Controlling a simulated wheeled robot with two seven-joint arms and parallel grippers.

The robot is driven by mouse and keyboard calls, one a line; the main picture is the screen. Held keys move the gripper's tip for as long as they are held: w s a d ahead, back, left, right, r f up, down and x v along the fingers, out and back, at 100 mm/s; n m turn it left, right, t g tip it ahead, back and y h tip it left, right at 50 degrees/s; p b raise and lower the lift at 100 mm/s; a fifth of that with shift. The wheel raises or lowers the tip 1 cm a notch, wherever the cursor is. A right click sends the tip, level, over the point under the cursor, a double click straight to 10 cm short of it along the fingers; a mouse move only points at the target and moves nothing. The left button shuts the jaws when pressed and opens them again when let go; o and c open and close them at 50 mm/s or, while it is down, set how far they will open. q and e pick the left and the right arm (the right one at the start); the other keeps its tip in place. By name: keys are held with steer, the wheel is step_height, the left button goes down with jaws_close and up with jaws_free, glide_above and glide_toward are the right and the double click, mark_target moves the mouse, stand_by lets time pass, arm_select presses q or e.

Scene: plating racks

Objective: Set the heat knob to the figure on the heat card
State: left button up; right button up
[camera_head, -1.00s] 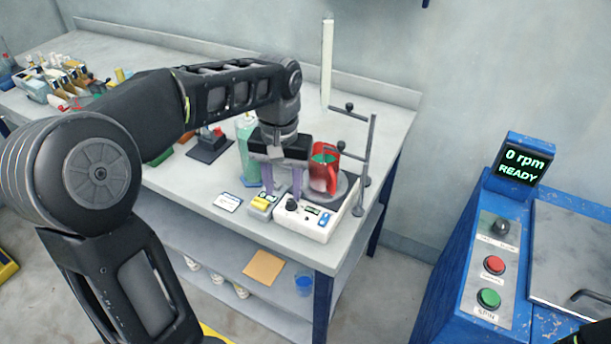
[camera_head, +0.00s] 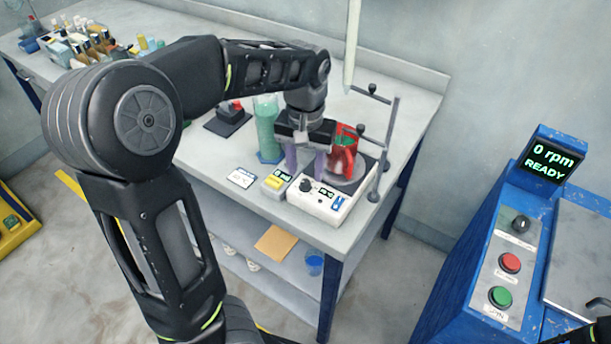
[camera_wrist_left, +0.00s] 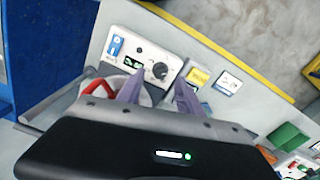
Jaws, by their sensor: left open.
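The white hot plate unit (camera_head: 317,203) stands at the front right of the bench, with a dark round heat knob (camera_head: 305,185) on its front panel. The knob also shows in the left wrist view (camera_wrist_left: 160,70), just beyond the fingertips. A small white card (camera_head: 242,177) lies flat to the left of the unit; its print is too small to read. My left gripper (camera_head: 305,164) is open and empty, its two purple fingers pointing down behind the knob, apart from it. In the left wrist view the fingers (camera_wrist_left: 158,92) spread either side of the knob's line.
A red jug (camera_head: 343,158) sits on the plate behind the panel, near a metal stand (camera_head: 386,150). A yellow-topped box (camera_head: 277,182) is beside the unit, and a green cylinder (camera_head: 266,130) behind. A blue console (camera_head: 478,235) reads "0 rpm READY" at right.

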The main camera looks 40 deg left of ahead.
mark_target(306, 181)
arm_select(q)
steer(key=shift+f, duration=1.8)
steer(key=shift+c, duration=0.2)
jaws_close()
